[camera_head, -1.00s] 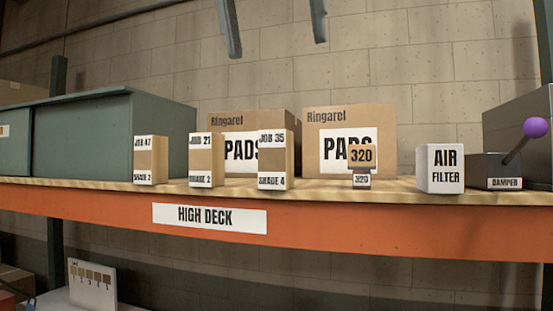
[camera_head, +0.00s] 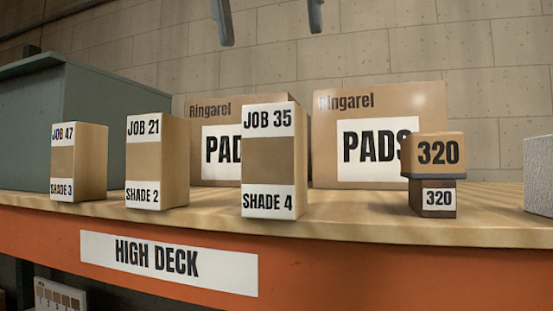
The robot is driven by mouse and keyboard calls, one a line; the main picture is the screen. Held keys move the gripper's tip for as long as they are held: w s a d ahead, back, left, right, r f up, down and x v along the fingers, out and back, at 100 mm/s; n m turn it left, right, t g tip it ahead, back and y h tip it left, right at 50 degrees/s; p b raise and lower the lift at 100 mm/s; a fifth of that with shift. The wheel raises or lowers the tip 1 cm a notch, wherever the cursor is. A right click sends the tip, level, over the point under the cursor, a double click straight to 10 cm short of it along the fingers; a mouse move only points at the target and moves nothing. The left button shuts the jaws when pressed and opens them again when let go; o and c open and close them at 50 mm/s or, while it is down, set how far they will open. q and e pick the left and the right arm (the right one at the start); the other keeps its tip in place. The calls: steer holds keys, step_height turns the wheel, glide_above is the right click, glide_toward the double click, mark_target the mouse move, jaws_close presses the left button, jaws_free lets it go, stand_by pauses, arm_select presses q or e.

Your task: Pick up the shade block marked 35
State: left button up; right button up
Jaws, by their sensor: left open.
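The shade block marked JOB 35 (camera_head: 270,161) stands upright on the wooden deck, with SHADE 4 on its lower label. It is the rightmost of three similar blocks. The block marked JOB 21 (camera_head: 155,162) and the block marked JOB 47 (camera_head: 78,162) stand to its left, with gaps between them. My left gripper (camera_head: 268,20) hangs at the top edge of the view, above and apart from the JOB 35 block. Its two fingers are spread and nothing is between them. My right gripper is not in view.
Two Ringarel PADS cartons (camera_head: 380,100) stand behind the blocks. A small 320 stack (camera_head: 436,172) stands to the right, and a pale box (camera_head: 539,175) is at the right edge. A green cabinet (camera_head: 85,100) is at the left. An orange beam labelled HIGH DECK (camera_head: 330,275) fronts the shelf.

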mark_target(274, 105)
arm_select(q)
steer(key=x, duration=0.3)
steer(key=shift+a+f+b, duration=0.1)
steer(key=shift+f+b, duration=0.15)
steer(key=shift+b, duration=0.05)
steer(key=b+x, duration=0.1)
steer(key=x, duration=0.1)
steer(key=shift+w+f, duration=0.2)
steer(key=shift+f, duration=0.6)
steer(key=shift+d+f, duration=0.2)
steer(key=shift+w+f, duration=0.25)
steer(key=shift+f, duration=0.2)
steer(key=shift+w+f+p, duration=0.25)
steer(key=shift+f+p, duration=0.05)
steer(key=p+x, duration=0.1)
steer(key=x, duration=0.1)
steer(key=shift+w+f, duration=0.25)
steer(key=shift+f, duration=0.05)
steer(key=shift+w+d+f, duration=0.1)
steer(key=shift+w+f, duration=0.05)
steer(key=shift+f, duration=0.3)
steer(key=c, duration=1.2)
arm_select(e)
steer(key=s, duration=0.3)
arm_select(q)
steer(key=shift+r, duration=0.15)
